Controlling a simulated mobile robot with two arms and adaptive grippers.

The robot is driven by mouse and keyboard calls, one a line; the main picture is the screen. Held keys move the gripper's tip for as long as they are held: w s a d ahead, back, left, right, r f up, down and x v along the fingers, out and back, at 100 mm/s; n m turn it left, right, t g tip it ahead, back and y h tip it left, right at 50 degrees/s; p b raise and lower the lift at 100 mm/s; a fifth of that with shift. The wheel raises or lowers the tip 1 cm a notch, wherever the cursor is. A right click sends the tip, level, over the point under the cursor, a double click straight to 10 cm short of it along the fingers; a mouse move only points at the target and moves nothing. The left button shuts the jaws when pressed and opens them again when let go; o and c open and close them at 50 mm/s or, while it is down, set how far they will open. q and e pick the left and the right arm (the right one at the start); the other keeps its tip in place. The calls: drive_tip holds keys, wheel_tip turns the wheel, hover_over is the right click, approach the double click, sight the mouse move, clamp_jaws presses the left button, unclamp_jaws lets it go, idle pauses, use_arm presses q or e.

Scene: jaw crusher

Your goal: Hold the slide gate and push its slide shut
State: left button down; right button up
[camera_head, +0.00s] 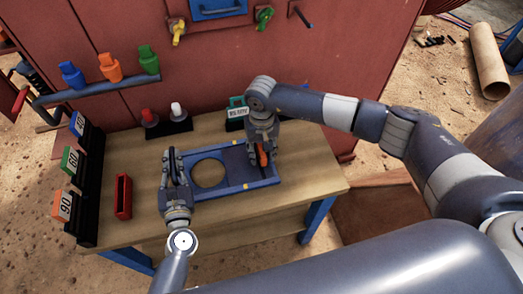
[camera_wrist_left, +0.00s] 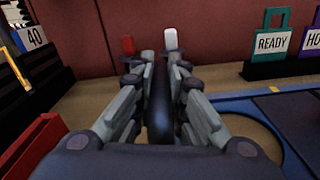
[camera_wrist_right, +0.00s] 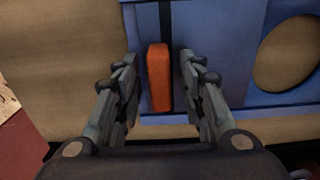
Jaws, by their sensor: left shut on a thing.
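The blue slide gate (camera_head: 228,192) lies on the wooden bench, with a round hole (camera_head: 208,174) in its left part. Its dark slide plate (camera_head: 238,164) covers the right part, and the hole is uncovered. An orange handle (camera_head: 262,156) stands at the slide's right end. My left gripper (camera_head: 173,158) is shut on a dark upright bar (camera_wrist_left: 160,98) at the gate's left end. My right gripper (camera_head: 262,143) is over the orange handle. In the right wrist view its fingers are open on both sides of the handle (camera_wrist_right: 158,78), with gaps showing.
A red open box (camera_head: 123,197) and a black rack with numbered tags (camera_head: 85,185) stand left. Red and white knobs (camera_head: 165,120) and a green READY tag (camera_head: 237,108) stand behind the gate. A red machine wall (camera_head: 240,60) rises at the back. Bare bench lies in front.

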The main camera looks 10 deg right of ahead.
drive_tip(key=shift+c, duration=0.6)
clamp_jaws()
use_arm(q)
drive_tip(key=shift+d+r, duration=0.1)
drive_tip(key=shift+d, duration=0.05)
use_arm(e)
drive_tip(key=a, duration=1.2)
drive_tip(key=shift+a+r, duration=0.1)
drive_tip(key=shift+a, duration=0.3)
drive_tip(key=shift+o, duration=0.6)
unclamp_jaws()
drive_tip(key=shift+d, duration=0.1)
wheel_tip(320, 180, up, 12)
